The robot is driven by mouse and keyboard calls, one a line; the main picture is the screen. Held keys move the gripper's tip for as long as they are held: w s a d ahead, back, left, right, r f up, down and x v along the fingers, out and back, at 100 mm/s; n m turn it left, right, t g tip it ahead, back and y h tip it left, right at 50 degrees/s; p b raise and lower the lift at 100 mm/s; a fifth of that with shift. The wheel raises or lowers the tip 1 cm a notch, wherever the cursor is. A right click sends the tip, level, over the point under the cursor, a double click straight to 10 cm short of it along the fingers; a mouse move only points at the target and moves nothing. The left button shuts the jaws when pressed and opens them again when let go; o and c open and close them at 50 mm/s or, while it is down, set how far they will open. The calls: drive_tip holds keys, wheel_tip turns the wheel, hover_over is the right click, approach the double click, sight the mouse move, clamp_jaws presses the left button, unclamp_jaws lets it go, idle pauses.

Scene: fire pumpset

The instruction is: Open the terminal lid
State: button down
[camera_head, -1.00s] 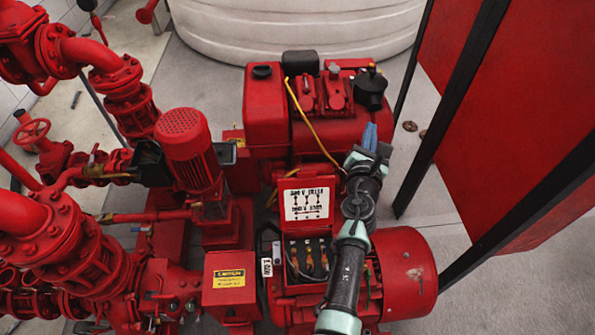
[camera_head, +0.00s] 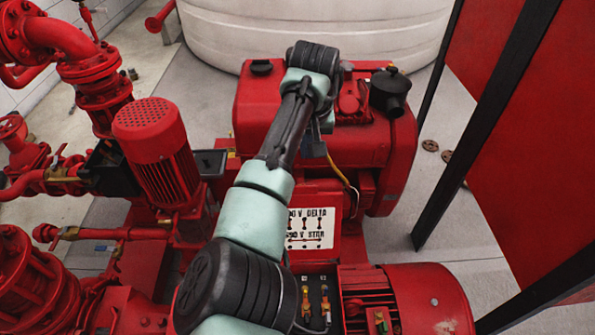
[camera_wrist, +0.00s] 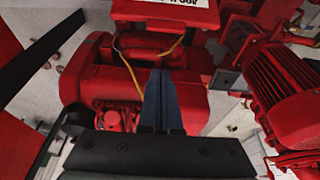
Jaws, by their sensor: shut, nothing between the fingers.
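The terminal lid (camera_head: 327,210) is red with a white label of black lettering and diagrams. In the head view it stands raised behind the open terminal box (camera_head: 318,300), whose copper-coloured terminals are exposed. My arm hides the left part of both. A strip of the lid's label side shows at the top of the wrist view (camera_wrist: 170,12). My gripper (camera_head: 314,143) is beyond the lid, over the red engine side, partly hidden by my wrist. In the wrist view my gripper's blue fingers (camera_wrist: 161,76) are together with nothing between them, apart from the lid.
The red engine (camera_head: 345,120) with a black cap (camera_head: 389,92) lies beyond the lid. A yellow cable (camera_head: 341,173) runs beside it. A red finned motor (camera_head: 155,150) and pipework stand left. The red motor housing (camera_head: 432,300) is front right. Black posts and red panels bound the right.

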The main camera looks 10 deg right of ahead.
sight(310, 186)
drive_tip(key=a+b+x, duration=0.1)
drive_tip(key=b+x, duration=0.2)
drive_tip(key=x, duration=0.7)
drive_tip(key=shift+s+d+r+p, duration=0.1)
drive_tip(key=shift+s+r+p, duration=0.2)
drive_tip(key=shift+s+p, duration=0.3)
drive_tip(key=shift+s+d+r+p, duration=0.1)
drive_tip(key=shift+s+r+p, duration=0.25)
drive_tip(key=shift+s, duration=0.4)
drive_tip(key=shift+s+d+r+p, duration=0.1)
drive_tip(key=shift+s+r+p, duration=0.15)
drive_tip(key=shift+s+p, duration=0.35)
drive_tip(key=shift+s, duration=0.1)
drive_tip(key=s+p, duration=0.1)
drive_tip(key=p, duration=0.2)
drive_tip(key=shift+s+r+p, duration=0.1)
drive_tip(key=shift+r+p, duration=0.1)
drive_tip(key=shift+p, duration=0.1)
drive_tip(key=p, duration=0.1)
drive_tip(key=s+p, duration=0.1)
drive_tip(key=p, duration=0.1)
drive_tip(key=s+r+t+p, duration=0.1)
drive_tip(key=shift+a+p, duration=0.25)
drive_tip(key=shift+p, duration=0.15)
drive_tip(key=shift+s+a+p, duration=0.2)
drive_tip(key=shift+s+p, duration=0.2)
drive_tip(key=shift+s, duration=0.15)
drive_tip(key=shift+s+a+p, duration=0.15)
drive_tip(key=shift+s+p, duration=0.2)
drive_tip(key=shift+s, duration=0.2)
